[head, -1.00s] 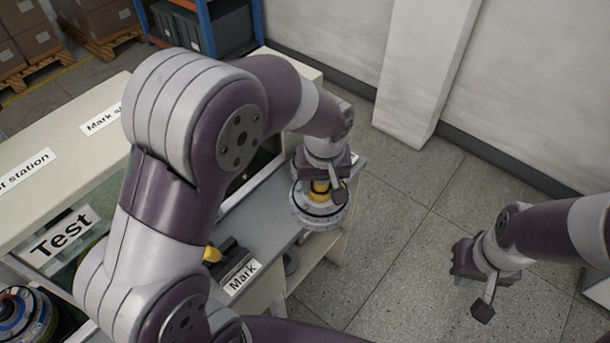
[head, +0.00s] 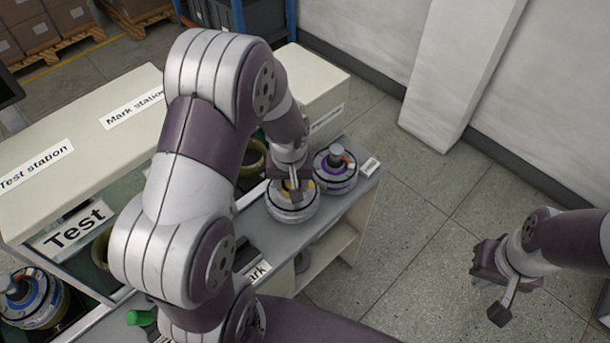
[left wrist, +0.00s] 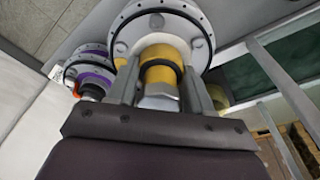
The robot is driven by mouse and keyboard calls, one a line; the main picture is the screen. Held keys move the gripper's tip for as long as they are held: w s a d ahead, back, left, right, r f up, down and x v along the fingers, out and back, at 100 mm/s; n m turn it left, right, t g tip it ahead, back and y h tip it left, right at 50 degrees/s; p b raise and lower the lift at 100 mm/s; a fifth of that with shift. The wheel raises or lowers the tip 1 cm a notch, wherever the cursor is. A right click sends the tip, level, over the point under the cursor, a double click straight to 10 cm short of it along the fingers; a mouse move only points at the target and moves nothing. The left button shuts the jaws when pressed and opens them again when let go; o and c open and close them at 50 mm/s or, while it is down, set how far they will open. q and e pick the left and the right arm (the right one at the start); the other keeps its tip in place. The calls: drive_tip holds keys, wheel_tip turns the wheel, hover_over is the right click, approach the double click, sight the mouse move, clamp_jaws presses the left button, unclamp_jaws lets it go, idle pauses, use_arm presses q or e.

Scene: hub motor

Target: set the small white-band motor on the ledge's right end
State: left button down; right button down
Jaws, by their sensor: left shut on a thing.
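My left gripper (head: 296,188) is shut on the shaft of a pale grey-white motor (head: 290,208), over the ledge (head: 318,232). In the left wrist view the motor (left wrist: 160,25) shows a round flange and a yellow collar with a black ring, between the two fingers. The motor looks upright; I cannot tell whether its base touches the ledge. A purple-band motor (head: 336,176) stands on the ledge close by, near the right end with the small label; it also shows in the left wrist view (left wrist: 92,75). My right gripper (head: 492,285) is empty, away from the ledge.
The Test station (head: 60,190) and Mark station housings border the ledge on the left. A blue-ringed motor (head: 30,298) sits at far left and a green item (head: 140,317) lies near the front. Floor (head: 410,220) right of the ledge is clear.

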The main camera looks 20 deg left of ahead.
use_arm(q)
wheel_tip(320, 180, down, 3)
drive_tip(key=shift+s+r, duration=0.1)
drive_tip(key=shift+r, duration=0.05)
drive_tip(key=shift+w+f, duration=0.2)
drive_tip(key=shift+f, duration=0.2)
drive_tip(key=shift+s, duration=0.15)
drive_tip(key=shift+c, duration=2.3)
unclamp_jaws()
drive_tip(key=shift+f, duration=0.15)
